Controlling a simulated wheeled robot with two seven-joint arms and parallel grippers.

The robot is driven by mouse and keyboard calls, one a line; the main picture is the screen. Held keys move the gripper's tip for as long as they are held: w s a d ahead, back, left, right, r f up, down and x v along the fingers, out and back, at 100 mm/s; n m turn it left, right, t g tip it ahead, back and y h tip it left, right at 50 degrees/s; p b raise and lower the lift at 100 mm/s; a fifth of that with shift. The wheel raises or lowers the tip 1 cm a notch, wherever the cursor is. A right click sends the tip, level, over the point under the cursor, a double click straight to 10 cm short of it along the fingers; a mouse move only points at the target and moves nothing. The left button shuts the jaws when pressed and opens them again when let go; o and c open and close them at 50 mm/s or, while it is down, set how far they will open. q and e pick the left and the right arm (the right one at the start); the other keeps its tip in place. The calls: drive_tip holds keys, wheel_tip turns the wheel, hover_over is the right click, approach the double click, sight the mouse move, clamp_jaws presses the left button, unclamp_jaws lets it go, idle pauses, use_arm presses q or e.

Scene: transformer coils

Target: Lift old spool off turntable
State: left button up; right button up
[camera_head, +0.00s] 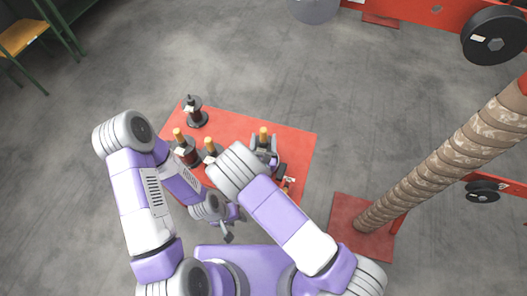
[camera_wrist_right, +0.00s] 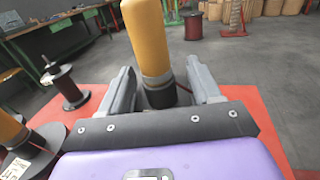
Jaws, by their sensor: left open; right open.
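Several dark spools stand on a red platform (camera_head: 292,142) in the head view; I cannot tell which is the old one, and I cannot make out a turntable. My right gripper (camera_head: 264,156) is at the rightmost yellow-topped post (camera_head: 264,133). In the right wrist view, its open fingers stand on either side of this yellow post (camera_wrist_right: 153,40) and its black lower part (camera_wrist_right: 158,96), apparently without gripping it. The post's base is hidden behind the gripper. My left gripper (camera_head: 232,224) is open and empty near the platform's front edge.
A black spool (camera_head: 195,113) stands at the platform's far left. Two yellow-topped spools (camera_head: 184,149) (camera_head: 210,152) stand near the middle. A tall brown-wrapped column (camera_head: 440,155) rises at right. A shelf (camera_head: 25,35) is at upper left.

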clamp_jaws()
drive_tip(key=shift+r, duration=0.15)
